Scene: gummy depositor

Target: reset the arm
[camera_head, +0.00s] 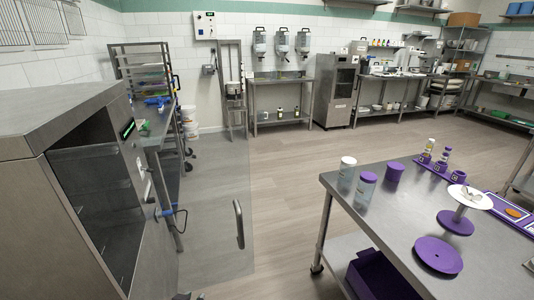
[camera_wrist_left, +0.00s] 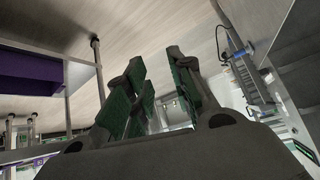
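My left gripper shows in the left wrist view (camera_wrist_left: 158,72). Its dark fingers with green pads stand apart, and I see nothing held between them. Past the fingers are the floor and, farther off, grey metal furniture. In the head view neither gripper can be clearly made out; only a small dark piece shows at the bottom edge, too little to identify. My right arm and right gripper are in neither view.
A steel cabinet (camera_head: 60,110) stands close at left, its clear door (camera_head: 215,200) with a handle (camera_head: 239,224) swung open. A steel table (camera_head: 385,215) at right holds purple items and jars. A purple bin (camera_head: 378,278) sits below. Floor between is clear.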

